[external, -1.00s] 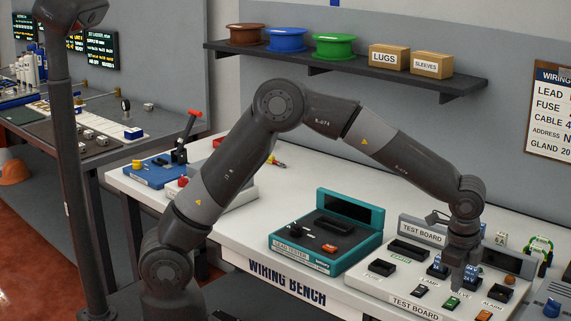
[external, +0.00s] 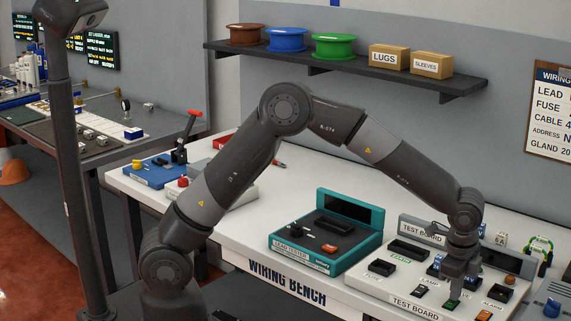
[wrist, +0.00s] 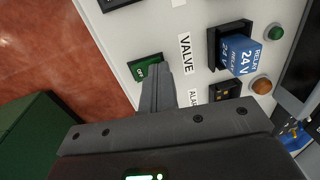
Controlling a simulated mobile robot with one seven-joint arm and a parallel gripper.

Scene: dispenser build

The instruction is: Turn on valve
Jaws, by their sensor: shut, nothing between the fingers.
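My gripper (external: 453,296) is shut and empty, pointing down over the front of the test board (external: 412,305). In the wrist view its closed fingertips (wrist: 157,70) are at the right edge of a green rocker switch (wrist: 145,67), partly covering it. The VALVE label (wrist: 186,53) lies just right of the fingers, level with the green switch. In the external view the green switch (external: 450,305) shows right below the fingertips. I cannot tell whether the fingertips touch it. Small lettering on the switch is too blurred to read.
A blue 24V relay (wrist: 240,53) stands in a black socket beside the VALVE label. An amber lamp (wrist: 261,86) and a green lamp (wrist: 275,32) are farther right. A teal lead tester (external: 325,245) stands left of the board. Bare benchtop (external: 245,225) lies farther left.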

